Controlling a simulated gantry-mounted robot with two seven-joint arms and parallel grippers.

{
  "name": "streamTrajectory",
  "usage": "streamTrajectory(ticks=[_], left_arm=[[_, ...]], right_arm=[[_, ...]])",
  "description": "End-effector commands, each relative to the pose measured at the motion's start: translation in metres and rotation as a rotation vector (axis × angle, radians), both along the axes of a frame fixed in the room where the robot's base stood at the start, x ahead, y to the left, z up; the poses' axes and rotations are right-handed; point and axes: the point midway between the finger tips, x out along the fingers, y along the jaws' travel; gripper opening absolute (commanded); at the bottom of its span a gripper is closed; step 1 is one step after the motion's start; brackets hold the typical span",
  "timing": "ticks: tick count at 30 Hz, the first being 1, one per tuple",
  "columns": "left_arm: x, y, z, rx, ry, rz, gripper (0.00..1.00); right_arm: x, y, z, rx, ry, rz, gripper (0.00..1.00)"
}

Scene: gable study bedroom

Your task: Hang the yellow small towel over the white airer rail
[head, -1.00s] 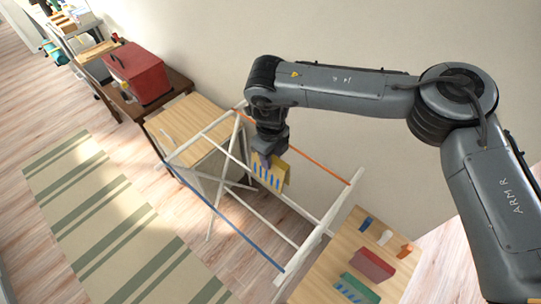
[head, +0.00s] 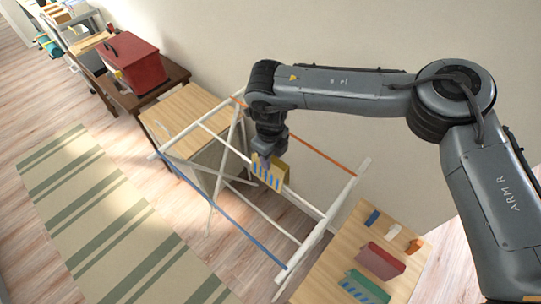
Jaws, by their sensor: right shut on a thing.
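The yellow small towel (head: 268,174), with blue stripes along its lower part, hangs from my right gripper (head: 266,158). The gripper is shut on its upper part. The white airer rail (head: 228,146) is the middle one, between an orange rail (head: 322,155) and a blue rail (head: 236,223). In the head view the towel covers part of the white rail, which shows on either side of it. I cannot tell whether the towel touches the rail or straddles it. My left gripper is not in view.
A wooden-topped table (head: 336,262) at the lower right holds red and green folded cloths and small coloured items. A wooden-topped cabinet (head: 183,115) and a red box (head: 131,61) on a dark table stand at the left. A striped rug (head: 105,215) lies on the floor.

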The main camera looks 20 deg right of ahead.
Motion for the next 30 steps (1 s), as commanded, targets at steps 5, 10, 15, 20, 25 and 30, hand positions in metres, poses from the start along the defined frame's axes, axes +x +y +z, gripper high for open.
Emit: streamTrajectory(ticks=[5, 10, 15, 20, 25, 30], left_arm=[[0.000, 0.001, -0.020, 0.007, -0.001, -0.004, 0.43], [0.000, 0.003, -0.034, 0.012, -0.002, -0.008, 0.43], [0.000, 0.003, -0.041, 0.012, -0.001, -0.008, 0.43], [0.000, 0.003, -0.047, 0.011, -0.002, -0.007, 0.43], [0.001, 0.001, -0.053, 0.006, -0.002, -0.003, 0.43], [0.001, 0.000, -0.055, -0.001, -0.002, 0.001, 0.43]], right_arm=[[0.000, 0.000, -0.022, -0.001, 0.000, 0.000, 0.00], [0.000, 0.000, -0.039, 0.000, 0.000, 0.001, 0.00], [-0.001, 0.000, -0.054, 0.000, 0.002, 0.000, 0.00], [0.000, 0.000, -0.068, 0.000, 0.001, 0.000, 0.00], [0.000, 0.000, -0.081, 0.000, 0.001, -0.001, 0.00], [0.000, 0.000, -0.088, 0.000, 0.000, 0.000, 0.00]])
